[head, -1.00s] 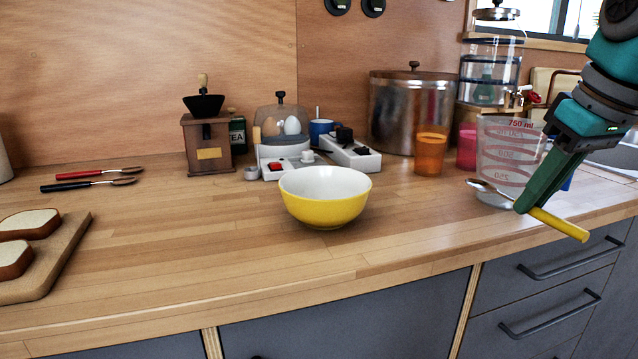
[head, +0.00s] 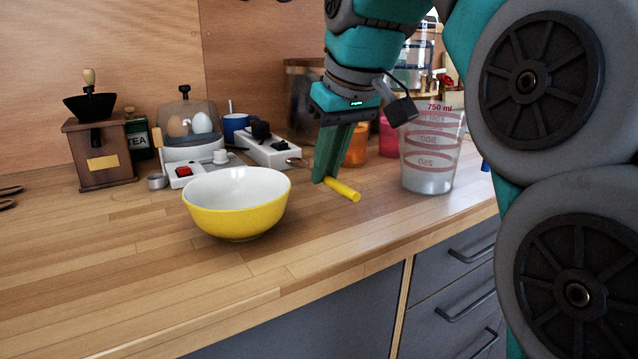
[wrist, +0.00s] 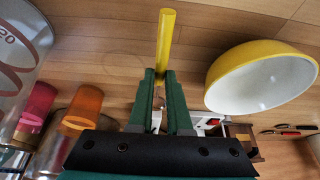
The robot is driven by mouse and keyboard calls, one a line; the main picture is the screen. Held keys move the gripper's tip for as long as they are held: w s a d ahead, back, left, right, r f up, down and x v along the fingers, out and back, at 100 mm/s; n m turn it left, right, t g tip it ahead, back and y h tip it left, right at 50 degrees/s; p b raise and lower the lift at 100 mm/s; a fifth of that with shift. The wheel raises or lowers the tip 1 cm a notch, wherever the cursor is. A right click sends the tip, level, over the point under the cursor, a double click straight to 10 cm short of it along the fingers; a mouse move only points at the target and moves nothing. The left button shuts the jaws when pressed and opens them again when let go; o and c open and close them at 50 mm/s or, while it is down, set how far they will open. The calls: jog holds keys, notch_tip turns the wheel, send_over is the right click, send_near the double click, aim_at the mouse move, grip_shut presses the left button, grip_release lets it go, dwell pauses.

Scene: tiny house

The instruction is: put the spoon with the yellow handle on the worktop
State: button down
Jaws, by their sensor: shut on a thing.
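The spoon with the yellow handle (head: 343,189) is held in my gripper (head: 325,180) over the wooden worktop (head: 290,263), between the yellow bowl and the measuring jug. Its handle points toward the front right in the head view; part of its bowl end shows behind the fingers. In the wrist view the yellow handle (wrist: 166,40) sticks out beyond the green fingertips of my gripper (wrist: 161,80), which are shut on it. The spoon looks close to the worktop, but I cannot tell whether it touches.
The yellow bowl (head: 238,222) stands left of my gripper. The measuring jug (head: 430,150) stands to the right, and an orange cup (head: 357,148) behind. A power strip (head: 265,150) and coffee grinder (head: 100,155) are at the back left. The front worktop is clear.

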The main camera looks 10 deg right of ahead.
aim_at(320, 207)
jog(key=shift+w+a+f, duration=0.1)
jog(key=shift+w+a, duration=0.15)
jog(key=shift+a, duration=0.25)
jog(key=shift+f, duration=1.75)
jog(key=shift+f, duration=0.1)
jog(key=c, duration=0.9)
grip_release()
jog(key=shift+o, duration=0.2)
jog(key=a+v, duration=0.1)
jog(key=v, duration=0.6)
jog(key=shift+d+r, duration=0.35)
jog(key=shift+d, duration=0.2)
jog(key=shift+s, duration=0.1)
